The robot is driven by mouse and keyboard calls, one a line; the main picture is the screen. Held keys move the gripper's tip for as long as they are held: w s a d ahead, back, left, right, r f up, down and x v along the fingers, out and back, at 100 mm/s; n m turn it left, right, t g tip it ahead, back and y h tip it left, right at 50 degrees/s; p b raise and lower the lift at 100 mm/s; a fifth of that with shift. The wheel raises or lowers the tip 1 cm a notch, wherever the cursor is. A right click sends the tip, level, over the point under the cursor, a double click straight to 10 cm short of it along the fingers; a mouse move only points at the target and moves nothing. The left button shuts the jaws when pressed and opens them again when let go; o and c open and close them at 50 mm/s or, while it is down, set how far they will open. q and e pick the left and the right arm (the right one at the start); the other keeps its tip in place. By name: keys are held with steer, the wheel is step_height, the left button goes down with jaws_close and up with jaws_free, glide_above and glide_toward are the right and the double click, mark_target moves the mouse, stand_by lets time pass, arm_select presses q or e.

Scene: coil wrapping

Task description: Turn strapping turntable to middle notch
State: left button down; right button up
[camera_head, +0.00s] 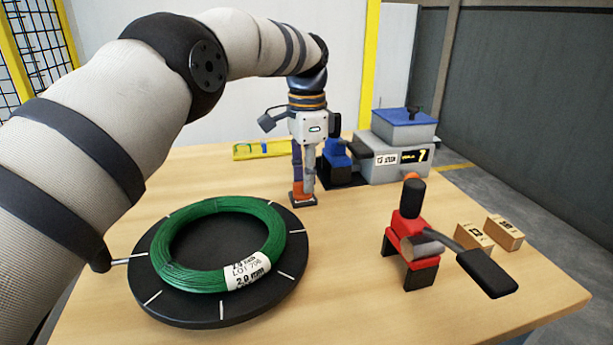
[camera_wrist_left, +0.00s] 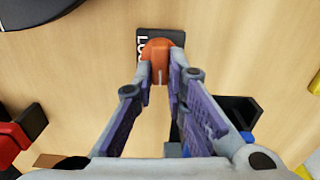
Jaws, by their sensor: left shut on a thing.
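The strapping turntable (camera_head: 222,311) is a black disc with white tick marks at the front left of the table. A green coil (camera_head: 160,259) with a white label lies on it. A dark handle (camera_head: 101,262) at its left edge is partly hidden by my arm. Behind the disc, my left gripper (camera_head: 303,183) points down, shut on an orange knob (camera_head: 299,197) on a small black base (camera_head: 310,203). The wrist view shows the fingers (camera_wrist_left: 162,65) closed around the orange knob (camera_wrist_left: 157,46); the base's lettering (camera_wrist_left: 141,43) is partly covered. My right gripper is out of view.
A red and black tool (camera_head: 409,245) with a long black handle stands right of centre, beside two small cardboard boxes (camera_head: 475,237). A grey machine (camera_head: 387,163) with a blue-topped bin, a blue device (camera_head: 337,157) and a yellow level (camera_head: 262,149) are at the back.

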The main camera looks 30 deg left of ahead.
arm_select(q)
steer(key=shift+w+a+f+n, duration=0.15)
steer(key=shift+a+n, duration=0.25)
steer(key=shift+a, duration=0.1)
steer(key=shift+r, duration=0.35)
steer(key=shift+a, duration=0.15)
steer(key=shift+a+r, duration=0.1)
steer(key=shift+r, duration=0.05)
stand_by(0.3)
steer(key=c, duration=1.6)
jaws_free()
steer(key=shift+a, duration=0.3)
steer(key=shift+f, duration=0.2)
steer(key=shift+d+f, duration=0.1)
steer(key=shift+d, duration=0.15)
